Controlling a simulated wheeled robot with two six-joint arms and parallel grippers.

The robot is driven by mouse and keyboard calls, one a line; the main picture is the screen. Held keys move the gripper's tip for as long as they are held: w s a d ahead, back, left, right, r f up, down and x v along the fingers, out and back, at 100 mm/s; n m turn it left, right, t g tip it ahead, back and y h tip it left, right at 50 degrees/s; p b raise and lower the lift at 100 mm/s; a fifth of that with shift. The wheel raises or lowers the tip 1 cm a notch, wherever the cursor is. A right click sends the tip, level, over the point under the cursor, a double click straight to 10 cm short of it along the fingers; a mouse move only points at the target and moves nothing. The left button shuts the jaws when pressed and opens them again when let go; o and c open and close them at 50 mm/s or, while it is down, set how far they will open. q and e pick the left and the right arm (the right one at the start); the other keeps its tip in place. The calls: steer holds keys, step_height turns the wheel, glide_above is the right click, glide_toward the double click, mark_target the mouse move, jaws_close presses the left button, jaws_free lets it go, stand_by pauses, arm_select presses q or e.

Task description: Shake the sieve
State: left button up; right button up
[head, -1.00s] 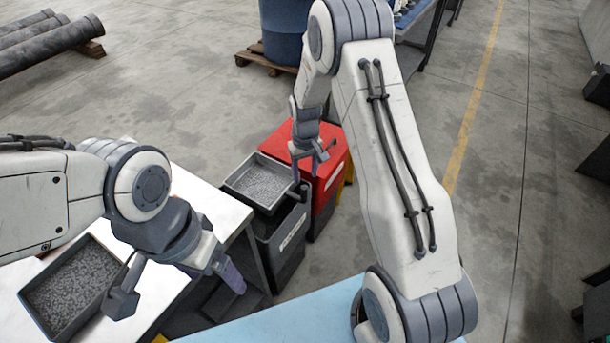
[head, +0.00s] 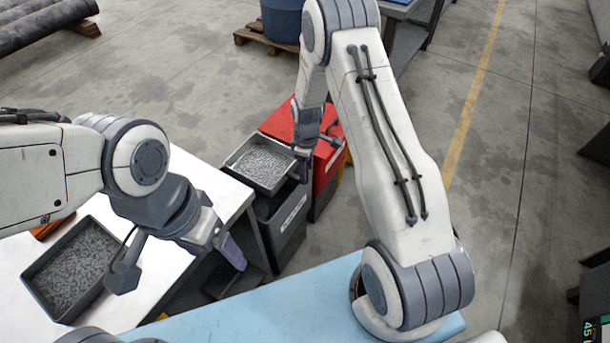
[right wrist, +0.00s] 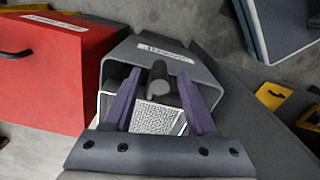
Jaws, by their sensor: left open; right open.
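The sieve (head: 262,166) is a dark-rimmed rectangular tray with a pale speckled floor, on top of a black bin (head: 283,225). In the right wrist view its light mesh (right wrist: 158,118) shows between my fingers, with a dark rounded handle (right wrist: 158,88) above it. My right gripper (head: 316,148) is at the sieve's right side. In its wrist view, the purple fingers (right wrist: 160,105) are open, one on each side of the handle; contact cannot be told. My left gripper (head: 178,263) is open and empty above the white table (head: 165,290), right of a granule-filled tray (head: 28,282).
A red box (head: 327,168) stands right behind the black bin, close to my right gripper. A light blue surface (head: 250,303) lies in front. A blue drum (head: 283,20) on a pallet and dark pipes (head: 40,20) are farther back.

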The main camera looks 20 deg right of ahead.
steer(key=shift+f, duration=1.75)
jaws_close()
steer(key=shift+r, duration=0.1)
